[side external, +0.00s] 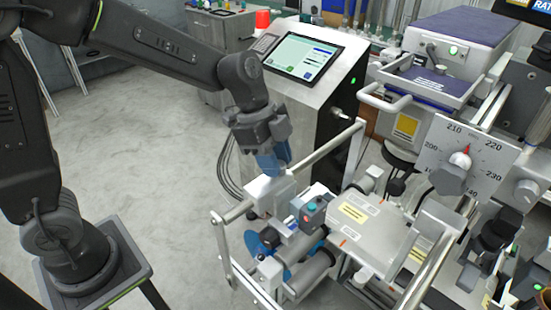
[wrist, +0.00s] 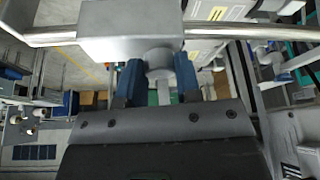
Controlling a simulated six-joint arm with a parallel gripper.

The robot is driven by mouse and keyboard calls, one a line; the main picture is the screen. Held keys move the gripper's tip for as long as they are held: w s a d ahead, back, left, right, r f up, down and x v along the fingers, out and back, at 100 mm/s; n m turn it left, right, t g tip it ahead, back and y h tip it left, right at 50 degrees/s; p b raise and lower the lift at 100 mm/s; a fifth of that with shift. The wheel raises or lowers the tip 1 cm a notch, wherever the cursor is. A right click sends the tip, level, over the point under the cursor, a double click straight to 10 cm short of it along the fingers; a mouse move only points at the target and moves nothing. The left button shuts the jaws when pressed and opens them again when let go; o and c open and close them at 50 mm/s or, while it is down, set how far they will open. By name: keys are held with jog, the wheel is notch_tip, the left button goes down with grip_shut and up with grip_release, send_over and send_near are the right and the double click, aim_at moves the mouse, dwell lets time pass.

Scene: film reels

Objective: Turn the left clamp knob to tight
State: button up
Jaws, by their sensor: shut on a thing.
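The left clamp is a light grey block (side external: 268,192) on the metal rail; it fills the top of the wrist view (wrist: 130,30). Its round grey knob (wrist: 159,62) sticks out of the block between the two blue fingers of my gripper (wrist: 158,82). My gripper (side external: 272,160) comes down on the block from above in the side view and is shut on the knob. In the side view the fingers hide the knob, and I cannot read its turn or any marking on it.
Metal rails (side external: 335,148) run around the machine. A small box with a teal button (side external: 312,208) and blue rollers (side external: 258,243) sit close by. A cabinet with a touchscreen (side external: 305,57) stands behind. A dial plate (side external: 484,165) is at the right. Open floor (side external: 150,150) lies left.

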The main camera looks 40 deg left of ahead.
jog(key=shift+m+g, duration=0.3)
jog(key=shift+m, duration=0.6)
jog(key=shift+f, duration=0.1)
jog(key=o, duration=0.9)
jog(key=v, duration=1.4)
jog(key=shift+w+a, duration=0.1)
jog(key=shift+w, duration=0.05)
